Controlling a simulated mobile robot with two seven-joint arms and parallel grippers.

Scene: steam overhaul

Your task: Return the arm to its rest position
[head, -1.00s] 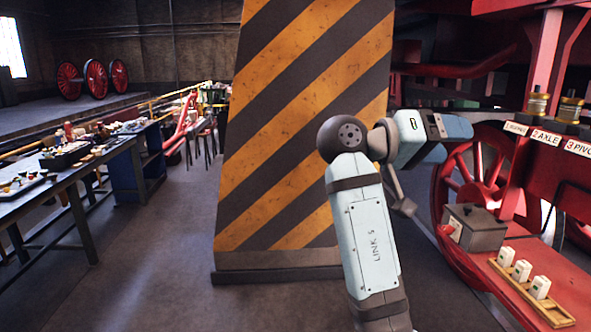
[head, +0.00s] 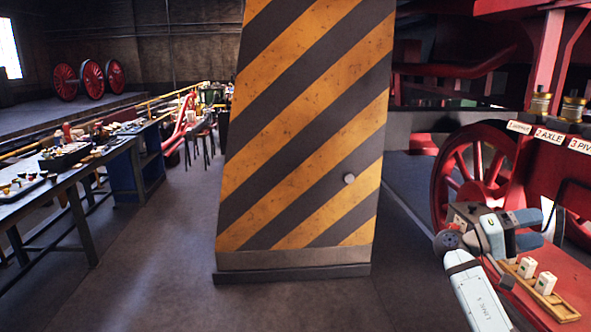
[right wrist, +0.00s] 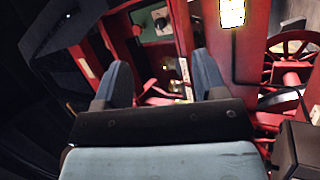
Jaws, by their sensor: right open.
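My right arm comes in from the bottom right of the head view. Its gripper (head: 530,230) points right, over the red locomotive frame (head: 568,290). In the right wrist view the two blue fingers of my right gripper (right wrist: 160,85) stand wide apart with nothing between them. Red frame parts show beyond the fingers. My left gripper is not in view.
A striped pillar (head: 300,130) stands in the middle. On the red ledge, a wooden tray (head: 565,308) holds white blocks close to my right arm. Brass-topped jars (head: 541,103) stand above labels. A workbench (head: 60,180) is at left. The floor (head: 150,270) between is clear.

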